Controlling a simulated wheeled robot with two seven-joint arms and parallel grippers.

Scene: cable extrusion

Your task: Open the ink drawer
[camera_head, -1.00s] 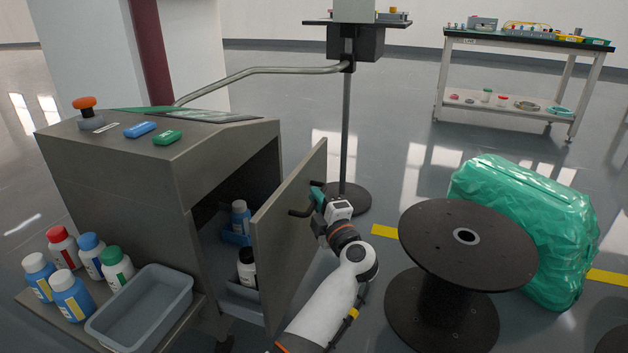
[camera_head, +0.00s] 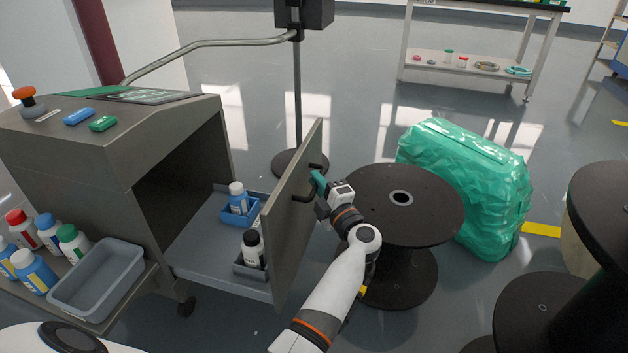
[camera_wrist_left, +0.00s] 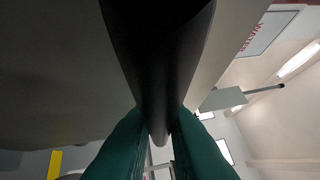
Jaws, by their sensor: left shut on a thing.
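The ink drawer (camera_head: 200,246) stands pulled well out of the grey cabinet (camera_head: 130,150), with its tall front panel (camera_head: 288,225) away from the opening. My left gripper (camera_head: 318,182) is shut on the black handle (camera_head: 303,197) on the panel's outer face. In the left wrist view, the dark handle (camera_wrist_left: 160,75) runs between the green fingers (camera_wrist_left: 160,150). My right gripper is not in view.
Several bottles (camera_head: 45,230) and a grey tray (camera_head: 97,280) sit on a side shelf at left. A black spool (camera_head: 400,195) stands close right of my left wrist, with a green wrapped bundle (camera_head: 470,185) behind it. More black spools (camera_head: 540,310) stand at lower right.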

